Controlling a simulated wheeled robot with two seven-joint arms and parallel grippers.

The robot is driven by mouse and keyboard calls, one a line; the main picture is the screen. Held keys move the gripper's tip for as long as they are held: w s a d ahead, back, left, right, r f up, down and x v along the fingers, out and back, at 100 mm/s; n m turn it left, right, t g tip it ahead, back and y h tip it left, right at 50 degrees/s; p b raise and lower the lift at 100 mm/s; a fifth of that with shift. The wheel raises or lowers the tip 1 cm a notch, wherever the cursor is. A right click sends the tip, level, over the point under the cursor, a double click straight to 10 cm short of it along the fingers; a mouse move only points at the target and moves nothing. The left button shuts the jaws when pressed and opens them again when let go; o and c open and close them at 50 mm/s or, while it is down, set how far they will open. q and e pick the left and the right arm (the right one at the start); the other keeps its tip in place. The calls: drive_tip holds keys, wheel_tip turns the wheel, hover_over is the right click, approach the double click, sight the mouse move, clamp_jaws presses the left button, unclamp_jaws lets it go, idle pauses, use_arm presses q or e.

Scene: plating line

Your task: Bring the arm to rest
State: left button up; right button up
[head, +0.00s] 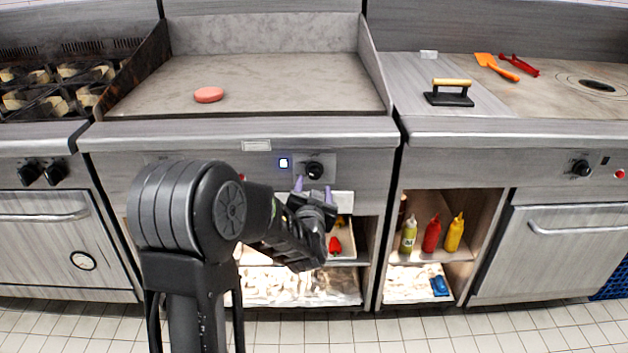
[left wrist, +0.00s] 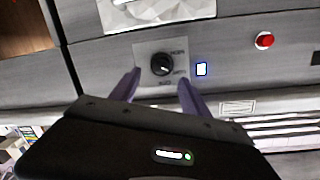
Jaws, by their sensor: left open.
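My left gripper (head: 313,190) is in front of the griddle's control panel in the head view, its two purple fingers apart and empty. In the left wrist view the open fingers (left wrist: 158,85) point at the griddle's black knob (left wrist: 161,64), which shows between and just beyond them. The knob (head: 314,170) also shows right above the fingertips in the head view. I cannot tell whether the fingers touch it. A lit blue-white indicator (head: 284,163) is beside the knob. My right gripper is in neither view.
A pink patty (head: 208,94) lies on the griddle (head: 270,80). A press (head: 448,95), an orange spatula (head: 497,67) and red tongs (head: 519,65) lie on the right counter. Sauce bottles (head: 431,233) stand on the shelf below. A burner range (head: 55,85) is at left.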

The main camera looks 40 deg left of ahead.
use_arm(q)
drive_tip(key=shift+s+d, duration=0.25)
drive_tip(key=shift+s, duration=0.05)
idle(0.4)
